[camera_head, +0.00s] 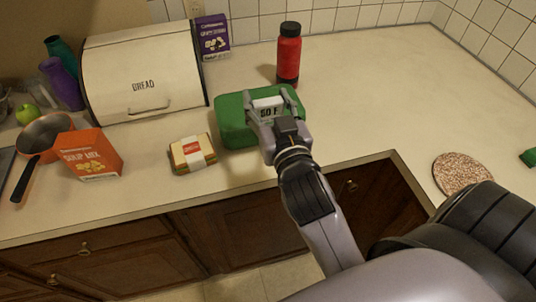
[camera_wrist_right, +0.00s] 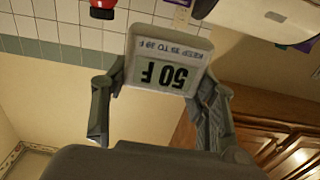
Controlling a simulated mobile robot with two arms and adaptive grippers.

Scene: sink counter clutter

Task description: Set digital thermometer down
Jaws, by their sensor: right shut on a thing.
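A white digital thermometer (camera_head: 269,107) with a dark "50 F" readout is in my right gripper (camera_head: 267,101), over the green container on the counter. In the right wrist view the thermometer (camera_wrist_right: 170,66) appears upside down between the two grey fingers, which are shut on it. I cannot tell whether the thermometer touches the green container (camera_head: 230,122) beneath. The gripper and arm hide part of the container. My left gripper is not in view.
A red bottle (camera_head: 289,55) stands behind the gripper. A wrapped sandwich (camera_head: 192,154), a soup mix box (camera_head: 90,154), a pan (camera_head: 45,134) and a bread box (camera_head: 143,75) are to the left. A round trivet (camera_head: 462,173) lies right. Counter right of the bottle is clear.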

